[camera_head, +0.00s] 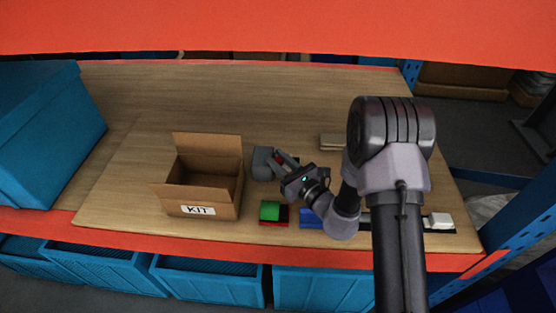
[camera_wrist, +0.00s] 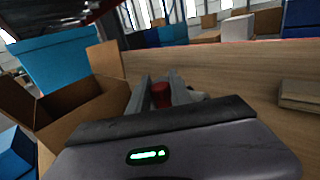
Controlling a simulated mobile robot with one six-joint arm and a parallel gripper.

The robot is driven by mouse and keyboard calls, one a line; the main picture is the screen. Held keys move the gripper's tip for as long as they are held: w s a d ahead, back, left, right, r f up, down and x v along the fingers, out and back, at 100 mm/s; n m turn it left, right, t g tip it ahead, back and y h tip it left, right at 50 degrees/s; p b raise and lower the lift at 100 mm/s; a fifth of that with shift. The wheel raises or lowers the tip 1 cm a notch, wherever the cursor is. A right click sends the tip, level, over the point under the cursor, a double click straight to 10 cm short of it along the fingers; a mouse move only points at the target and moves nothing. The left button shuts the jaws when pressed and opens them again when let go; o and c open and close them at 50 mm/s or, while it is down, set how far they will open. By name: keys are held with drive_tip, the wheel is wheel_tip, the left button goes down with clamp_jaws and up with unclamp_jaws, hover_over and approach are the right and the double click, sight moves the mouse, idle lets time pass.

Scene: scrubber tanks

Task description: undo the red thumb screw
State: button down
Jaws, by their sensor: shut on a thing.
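The red thumb screw (camera_wrist: 160,95) shows in the wrist view as a red knob between my gripper's two fingers. In the head view a small red patch of the thumb screw (camera_head: 279,159) shows at the fingertips, beside a grey block (camera_head: 262,163) on the wooden shelf. My gripper (camera_head: 283,160) reaches in from the right and is shut on the red thumb screw; in the wrist view my gripper (camera_wrist: 161,90) points away from the camera. The fingers hide part of the screw and its seat.
An open cardboard box marked KIT (camera_head: 197,211) stands just left of the grey block. A green block (camera_head: 269,210) and a blue piece (camera_head: 310,218) lie in front. A large blue bin (camera_head: 45,135) stands at the left. The shelf behind is mostly clear.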

drive_tip(key=n+g+y+b, duration=0.2)
drive_tip(key=n+g+y, duration=0.2)
drive_tip(key=g, duration=0.1)
drive_tip(key=shift+f, duration=0.2)
drive_tip(key=n+g+y+b, duration=0.2)
drive_tip(key=n+g+b, duration=0.1)
drive_tip(key=n+g, duration=0.1)
drive_tip(key=shift+g, duration=0.8)
drive_tip(key=n+g+b, duration=0.3)
drive_tip(key=g, duration=0.2)
drive_tip(key=shift+b, duration=0.3)
drive_tip(key=shift+s+r+n+g+h+b, duration=0.1)
drive_tip(key=shift+n+g+h+b, duration=0.3)
drive_tip(key=shift+n+g+b, duration=1.45)
drive_tip(key=shift+r+g+p, duration=0.15)
drive_tip(key=shift+g+p, duration=0.5)
drive_tip(key=shift+g, duration=0.1)
drive_tip(key=c, duration=1.2)
unclamp_jaws()
